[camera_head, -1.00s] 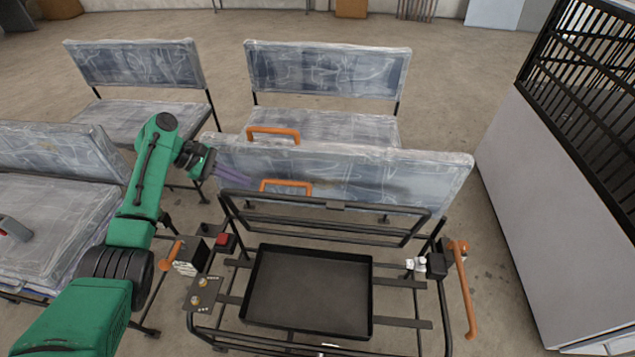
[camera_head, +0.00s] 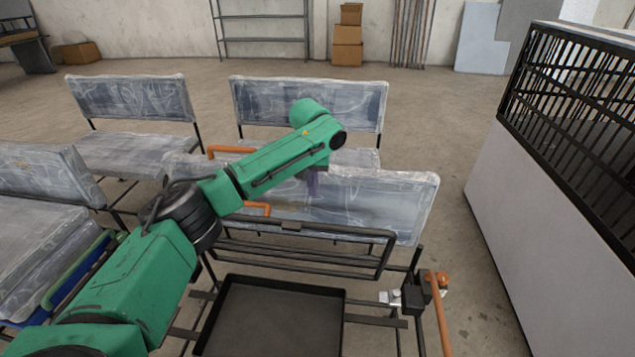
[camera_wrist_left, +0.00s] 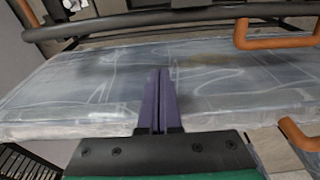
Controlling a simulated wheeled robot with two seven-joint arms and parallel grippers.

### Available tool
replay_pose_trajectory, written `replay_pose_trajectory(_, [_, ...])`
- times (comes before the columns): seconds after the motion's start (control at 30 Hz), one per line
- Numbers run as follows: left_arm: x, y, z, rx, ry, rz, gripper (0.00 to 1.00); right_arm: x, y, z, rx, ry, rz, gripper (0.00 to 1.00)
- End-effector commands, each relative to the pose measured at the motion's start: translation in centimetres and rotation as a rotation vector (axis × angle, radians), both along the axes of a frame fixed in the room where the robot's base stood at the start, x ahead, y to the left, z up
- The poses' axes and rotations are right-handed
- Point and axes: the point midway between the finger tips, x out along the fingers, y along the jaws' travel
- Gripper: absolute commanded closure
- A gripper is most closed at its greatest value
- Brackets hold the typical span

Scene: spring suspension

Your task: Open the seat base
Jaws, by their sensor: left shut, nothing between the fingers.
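The seat base is a plastic-wrapped grey panel (camera_head: 390,200) standing tilted up behind a black metal frame (camera_head: 340,233). The panel also fills the middle of the left wrist view (camera_wrist_left: 70,88). Orange handles (camera_head: 257,208) show near its left part, partly hidden by my arm. My left gripper (camera_head: 313,182) has purple fingers and hangs in front of the panel near its upper middle. In the left wrist view its fingers (camera_wrist_left: 158,100) are together with nothing between them, over the panel's face. I cannot tell whether they touch it. My right gripper is not in view.
A black tray (camera_head: 275,318) sits in the frame below the panel. An orange lever (camera_head: 440,312) is at the frame's right side. Other wrapped seats stand behind and at left. A white cabinet with black grille (camera_head: 535,190) stands at right. Floor between is clear.

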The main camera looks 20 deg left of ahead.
Motion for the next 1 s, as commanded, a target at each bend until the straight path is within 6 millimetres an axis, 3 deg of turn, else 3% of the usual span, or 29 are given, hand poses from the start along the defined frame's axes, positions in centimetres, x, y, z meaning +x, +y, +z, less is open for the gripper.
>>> replay_pose_trajectory(0.17, [0.5, 0.2, -4.0, 0.001, 0.003, 0.001, 1.0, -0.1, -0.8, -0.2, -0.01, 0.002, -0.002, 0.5])
replay_pose_trajectory(0.43, [-2.6, -0.6, -5.2, 0.0, 0.001, -0.002, 1.0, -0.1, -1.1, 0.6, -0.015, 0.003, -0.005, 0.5])
replay_pose_trajectory(0.83, [-3.1, -0.8, -5.4, -0.001, 0.0, 0.0, 1.0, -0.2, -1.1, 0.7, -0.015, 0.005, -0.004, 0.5])
replay_pose_trajectory(1.0, [-4.4, -1.0, -5.2, 0.012, -0.026, 0.0, 1.0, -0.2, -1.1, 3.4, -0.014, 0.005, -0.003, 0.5])
